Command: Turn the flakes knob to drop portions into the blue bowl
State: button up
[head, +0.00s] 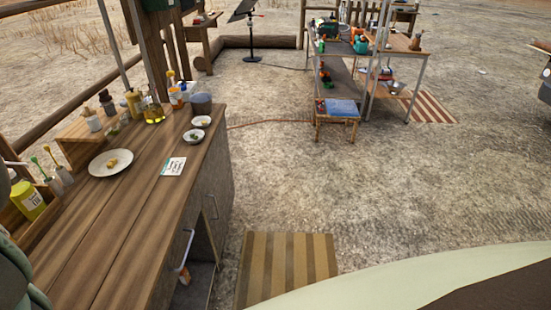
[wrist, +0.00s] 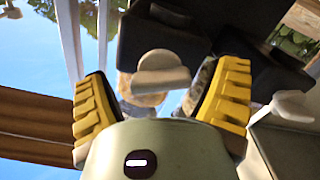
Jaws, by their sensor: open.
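In the wrist view my gripper (wrist: 160,80) has two yellow ribbed fingers spread apart. A pale round knob with a flat grip (wrist: 160,72) shows between the fingers, with gaps on both sides. I cannot read any label, so I cannot tell whether it is the flakes knob. A tan round shape lies partly hidden behind it. I cannot make out the blue bowl in either view. My gripper does not show in the head view.
In the wrist view, a second pale knob-like piece (wrist: 287,106) is close to the right finger. In the head view, a wooden counter (head: 130,215) at left holds a plate (head: 100,163), small bowls and bottles. Striped mat (head: 288,268) and open ground lie right of it.

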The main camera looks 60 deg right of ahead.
jog(key=c, duration=1.2)
jog(key=shift+w+f+m+b, duration=0.1)
jog(key=shift+m+b, duration=0.75)
jog(key=shift+m, duration=0.15)
jog(key=shift+f+m+b, duration=0.1)
jog(key=shift+m+b, duration=1.25)
jog(key=shift+m, duration=0.05)
jog(key=shift+r, duration=0.25)
